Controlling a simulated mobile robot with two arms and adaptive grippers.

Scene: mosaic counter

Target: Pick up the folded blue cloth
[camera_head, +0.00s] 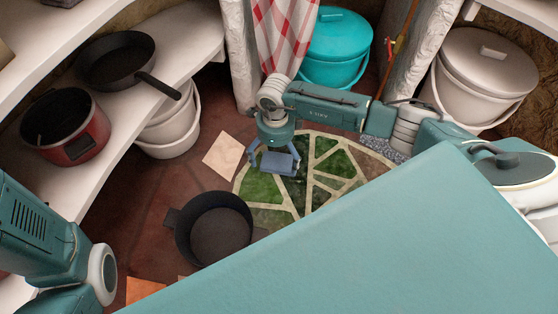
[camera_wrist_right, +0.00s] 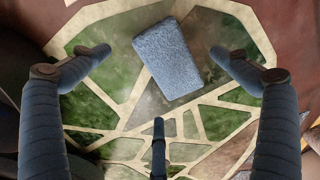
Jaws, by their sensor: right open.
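The folded blue cloth (camera_wrist_right: 172,58) lies flat on the green mosaic surface, a little tilted. It also shows in the head view as a small blue-grey block (camera_head: 278,162) under my right gripper (camera_head: 275,160). In the right wrist view the fingers of my right gripper (camera_wrist_right: 160,54) are spread wide on both sides of the cloth, with a third finger below it. They look apart from the cloth, and nothing is between them in their grip. My left arm shows at the lower left of the head view, but its gripper does not.
A black pot (camera_head: 215,229) stands at the left edge of the round mosaic (camera_head: 322,160). Shelves at left hold a frying pan (camera_head: 117,62) and a red pot (camera_head: 66,127). A turquoise bucket (camera_head: 336,50) and a white bucket (camera_head: 480,75) stand behind. The mosaic around the cloth is clear.

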